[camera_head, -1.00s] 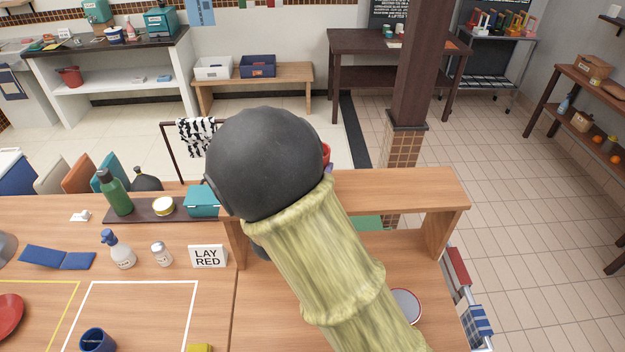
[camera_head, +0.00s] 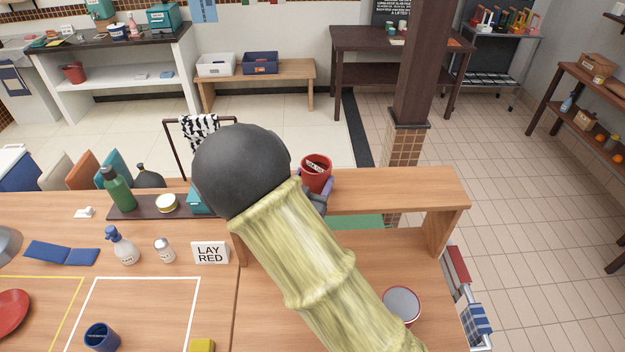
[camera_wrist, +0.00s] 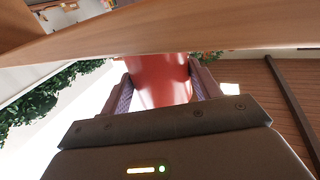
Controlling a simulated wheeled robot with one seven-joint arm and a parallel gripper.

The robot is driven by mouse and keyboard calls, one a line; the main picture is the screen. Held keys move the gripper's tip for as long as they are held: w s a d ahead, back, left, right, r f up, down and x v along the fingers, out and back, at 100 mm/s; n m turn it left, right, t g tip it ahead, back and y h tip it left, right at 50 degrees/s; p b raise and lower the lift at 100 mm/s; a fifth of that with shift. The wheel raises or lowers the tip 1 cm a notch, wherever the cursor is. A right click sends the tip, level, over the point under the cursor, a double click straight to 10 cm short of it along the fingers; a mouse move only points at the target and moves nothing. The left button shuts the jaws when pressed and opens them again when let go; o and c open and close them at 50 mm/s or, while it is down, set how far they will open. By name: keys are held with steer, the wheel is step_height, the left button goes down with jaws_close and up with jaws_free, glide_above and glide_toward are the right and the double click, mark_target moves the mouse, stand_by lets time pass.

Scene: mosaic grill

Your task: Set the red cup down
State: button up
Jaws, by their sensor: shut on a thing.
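The red cup (camera_head: 316,173) is upright, with a white label inside its rim. My gripper (camera_head: 318,190) is shut on the cup, at the left end of the raised wooden shelf (camera_head: 410,186). In the wrist view, the red cup (camera_wrist: 159,80) sits between the two fingers of my gripper (camera_wrist: 160,85). Whether the cup's base touches the shelf I cannot tell. A sign (camera_head: 210,252) reading "LAY RED" stands on the table. My arm hides part of the shelf and the table behind it.
A white-outlined area (camera_head: 150,300) holds a blue cup (camera_head: 100,337). A red plate (camera_head: 10,312) lies at the far left. The shelf's right part is clear.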

steer(key=shift+f, duration=0.25)
steer(key=o, duration=1)
steer(key=shift+r, duration=0.1)
steer(key=shift+o, duration=0.2)
steer(key=shift+r, duration=0.15)
steer(key=shift+s+a, duration=0.2)
steer(key=b+v, duration=0.4)
steer(key=v, duration=0.7)
steer(key=shift+s, duration=0.25)
